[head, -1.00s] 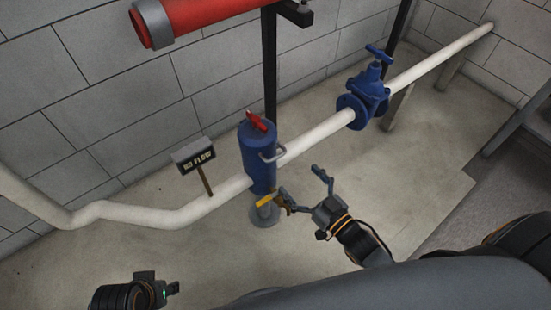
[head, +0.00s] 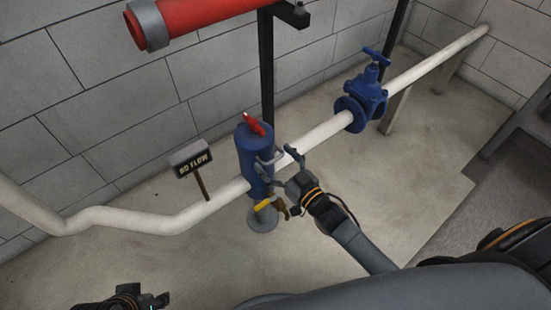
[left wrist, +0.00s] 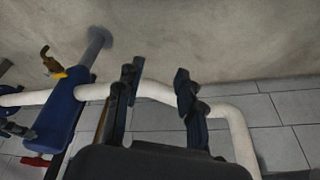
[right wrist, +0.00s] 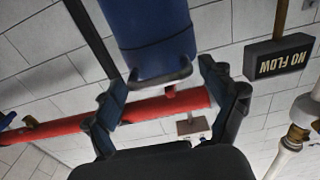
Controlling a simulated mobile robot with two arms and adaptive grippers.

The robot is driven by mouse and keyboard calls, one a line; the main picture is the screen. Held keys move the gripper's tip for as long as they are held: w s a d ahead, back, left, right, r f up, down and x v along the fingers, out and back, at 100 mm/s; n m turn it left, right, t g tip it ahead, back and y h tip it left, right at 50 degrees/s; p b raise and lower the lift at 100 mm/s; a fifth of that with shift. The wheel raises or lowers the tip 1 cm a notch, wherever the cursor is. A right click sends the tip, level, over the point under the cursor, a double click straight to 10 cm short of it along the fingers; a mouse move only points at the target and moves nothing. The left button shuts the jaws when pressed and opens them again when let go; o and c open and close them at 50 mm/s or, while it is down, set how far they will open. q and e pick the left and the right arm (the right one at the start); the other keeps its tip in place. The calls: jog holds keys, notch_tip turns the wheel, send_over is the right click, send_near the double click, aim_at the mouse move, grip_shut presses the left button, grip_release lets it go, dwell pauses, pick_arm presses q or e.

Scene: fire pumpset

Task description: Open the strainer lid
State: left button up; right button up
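The strainer is an upright blue cylinder (head: 254,165) on the white pipe, with a red lever (head: 254,124) on top. A grey U-shaped handle (head: 270,157) sticks out from its upper right side; it also shows in the right wrist view (right wrist: 160,76). My right gripper (head: 277,162) is open at this handle. In the right wrist view its fingers (right wrist: 160,92) stand apart on either side of the handle, without visible grip. My left gripper (left wrist: 157,82) is open and empty, away from the strainer (left wrist: 58,118). It is partly cut off at the head view's bottom left.
A brass valve with a yellow lever (head: 264,204) sits low on the strainer, below my right gripper. A "NO FLOW" sign (head: 192,159) stands to the left. A blue gate valve (head: 362,100) is to the right. A red pipe (head: 200,15) runs above. The front floor is clear.

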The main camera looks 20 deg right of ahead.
jog(key=c, duration=1.2)
jog(key=shift+r, duration=0.1)
